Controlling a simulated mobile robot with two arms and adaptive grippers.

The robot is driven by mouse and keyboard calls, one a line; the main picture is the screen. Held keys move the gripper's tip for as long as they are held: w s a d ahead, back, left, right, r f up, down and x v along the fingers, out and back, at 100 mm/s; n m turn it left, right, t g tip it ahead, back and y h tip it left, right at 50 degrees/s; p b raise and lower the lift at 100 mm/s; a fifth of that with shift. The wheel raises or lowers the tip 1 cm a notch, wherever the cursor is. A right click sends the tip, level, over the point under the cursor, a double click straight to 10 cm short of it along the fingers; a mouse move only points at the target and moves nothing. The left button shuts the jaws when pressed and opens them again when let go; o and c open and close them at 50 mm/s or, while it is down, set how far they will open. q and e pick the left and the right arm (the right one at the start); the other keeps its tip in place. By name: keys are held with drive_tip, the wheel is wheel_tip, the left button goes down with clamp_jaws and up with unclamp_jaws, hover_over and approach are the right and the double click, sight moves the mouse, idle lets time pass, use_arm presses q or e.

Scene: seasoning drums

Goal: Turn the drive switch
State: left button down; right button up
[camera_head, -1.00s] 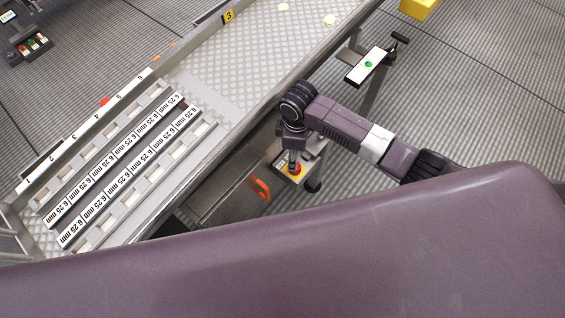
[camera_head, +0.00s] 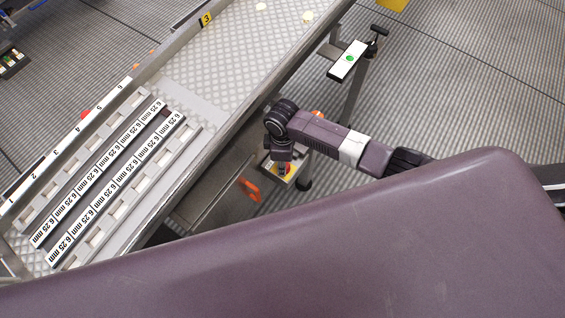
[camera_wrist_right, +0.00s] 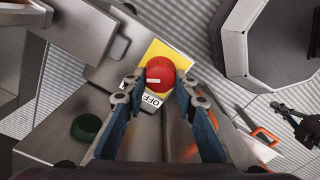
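The drive switch is a red round knob (camera_wrist_right: 160,75) with a pale line across it, on a yellow plate (camera_wrist_right: 174,52) in the right wrist view. An "OFF" label (camera_wrist_right: 151,100) sits below it. My right gripper (camera_wrist_right: 160,84) is open, with one finger to each side of the knob and visible gaps between. I cannot tell how deep the fingertips reach. In the head view my right gripper (camera_head: 283,167) points down at the yellow switch plate (camera_head: 291,178) and partly hides the knob. My left gripper is in neither view.
A green button (camera_wrist_right: 85,127) sits left of the switch. An orange handle (camera_head: 250,190) is on the cabinet beside it. The conveyor (camera_head: 195,85), with labelled bars (camera_head: 100,170), runs along the left. A white panel with a green mark (camera_head: 347,61) stands behind my arm.

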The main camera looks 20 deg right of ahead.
drive_tip(key=c, duration=0.5)
drive_tip(key=shift+c, duration=0.2)
drive_tip(key=n+p, duration=0.1)
drive_tip(key=n, duration=0.2)
drive_tip(key=shift+r+n+p, duration=0.1)
drive_tip(key=shift+n+p, duration=0.25)
drive_tip(key=shift+n, duration=0.05)
drive_tip(key=n, duration=0.3)
drive_tip(key=shift+s+n+p, duration=0.1)
drive_tip(key=shift+n+p, duration=0.2)
drive_tip(key=shift+n, duration=0.1)
drive_tip(key=shift+s+n, duration=0.1)
drive_tip(key=shift+n, duration=2.1)
drive_tip(key=o, duration=1.2)
drive_tip(key=shift+c, duration=0.2)
